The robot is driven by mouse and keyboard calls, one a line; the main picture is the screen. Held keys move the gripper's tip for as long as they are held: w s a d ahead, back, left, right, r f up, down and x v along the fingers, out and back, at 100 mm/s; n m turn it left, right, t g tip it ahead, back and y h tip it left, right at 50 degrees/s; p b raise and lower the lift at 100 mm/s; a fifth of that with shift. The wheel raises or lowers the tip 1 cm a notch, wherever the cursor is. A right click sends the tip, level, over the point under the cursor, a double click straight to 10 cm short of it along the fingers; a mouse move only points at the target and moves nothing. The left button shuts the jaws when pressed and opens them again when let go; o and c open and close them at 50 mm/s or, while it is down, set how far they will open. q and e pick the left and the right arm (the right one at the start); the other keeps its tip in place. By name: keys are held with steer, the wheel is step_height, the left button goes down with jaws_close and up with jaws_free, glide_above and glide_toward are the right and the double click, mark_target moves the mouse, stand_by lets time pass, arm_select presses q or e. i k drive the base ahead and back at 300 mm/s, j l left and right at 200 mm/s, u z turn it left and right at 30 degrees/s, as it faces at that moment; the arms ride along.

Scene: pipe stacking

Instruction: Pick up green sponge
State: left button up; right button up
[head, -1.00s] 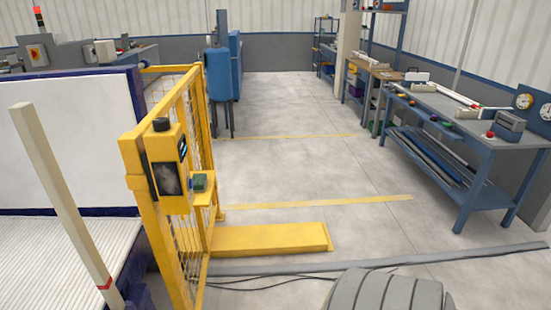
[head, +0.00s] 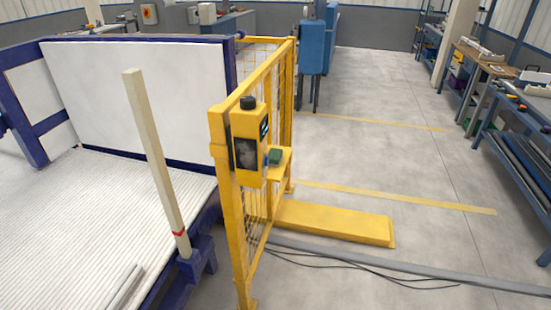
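The green sponge (head: 275,157) is a small dark green block. It rests on a small yellow shelf (head: 280,168) fixed to the right side of a yellow control box (head: 250,145) on the yellow mesh fence. Neither of my grippers shows in the head view, so nothing of mine is near the sponge in this picture.
A yellow floor step (head: 335,222) lies right of the fence. A grey floor pipe (head: 400,268) and black cables (head: 370,272) run along the floor. A pale post (head: 155,160) stands beside the white ribbed bed (head: 70,220) at left. Workbenches (head: 525,125) line the right; the middle floor is clear.

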mark_target(274, 155)
steer(key=i+l+u, duration=0.1)
steer(key=i+u, duration=0.15)
steer(key=i, duration=0.2)
steer(key=i+l+u, duration=0.25)
steer(key=i, duration=0.2)
steer(key=i+l+u, duration=0.25)
steer(key=i, duration=0.2)
